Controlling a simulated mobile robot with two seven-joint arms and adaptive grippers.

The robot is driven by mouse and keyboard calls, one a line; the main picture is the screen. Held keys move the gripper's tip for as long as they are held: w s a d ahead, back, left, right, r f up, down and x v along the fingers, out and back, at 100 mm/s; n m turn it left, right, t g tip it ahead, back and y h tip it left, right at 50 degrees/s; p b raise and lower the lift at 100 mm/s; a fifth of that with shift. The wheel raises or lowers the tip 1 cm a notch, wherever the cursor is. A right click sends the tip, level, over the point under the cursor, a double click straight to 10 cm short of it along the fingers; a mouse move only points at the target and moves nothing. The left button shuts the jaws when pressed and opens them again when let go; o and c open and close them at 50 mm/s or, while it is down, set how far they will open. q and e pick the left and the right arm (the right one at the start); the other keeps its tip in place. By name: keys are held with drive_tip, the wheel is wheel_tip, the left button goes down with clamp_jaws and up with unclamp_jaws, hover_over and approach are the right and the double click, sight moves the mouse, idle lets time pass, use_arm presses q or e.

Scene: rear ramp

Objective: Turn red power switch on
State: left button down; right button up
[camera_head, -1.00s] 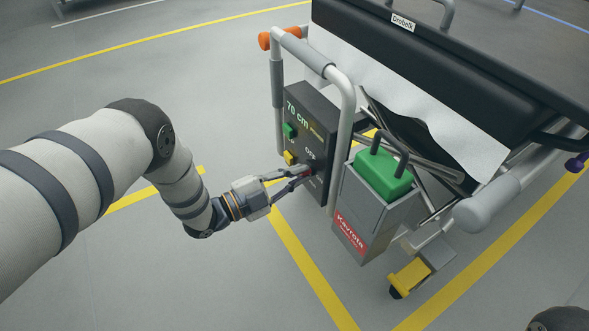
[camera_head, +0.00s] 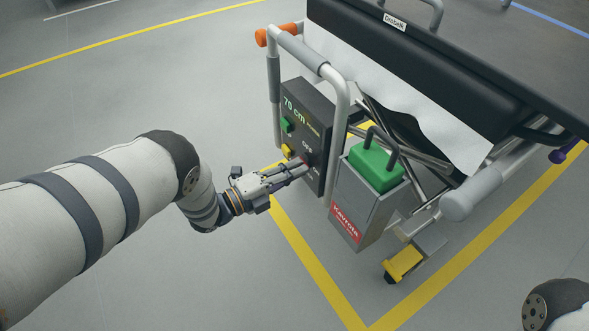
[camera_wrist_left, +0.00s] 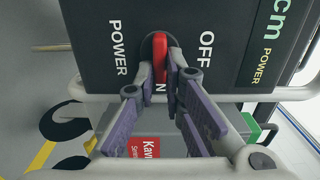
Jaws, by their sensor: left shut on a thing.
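The red power switch (camera_wrist_left: 159,58) is a narrow red handle on a dark round base in the black control panel (camera_wrist_left: 100,30). In the wrist view its handle runs up and down the picture, with OFF to its right and POWER to its left. Part of a label below it is hidden by the fingers. My left gripper (camera_wrist_left: 165,88) is shut on the red switch, a fingertip at each side. In the head view my left gripper (camera_head: 303,168) reaches the lower part of the panel and its fingers mostly hide the switch. My right gripper is out of view.
A grey frame rail (camera_head: 343,110) stands beside the panel. A grey box (camera_head: 355,206) with a green top (camera_head: 375,165) hangs to its right. Green (camera_head: 286,125) and yellow (camera_head: 287,150) buttons sit above the switch. The floor left of the trolley is clear.

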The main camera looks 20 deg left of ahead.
use_arm(q)
drive_tip(key=shift+a, duration=0.15)
idle(0.3)
drive_tip(key=c, duration=1.7)
unclamp_jaws()
drive_tip(key=v, duration=1.2)
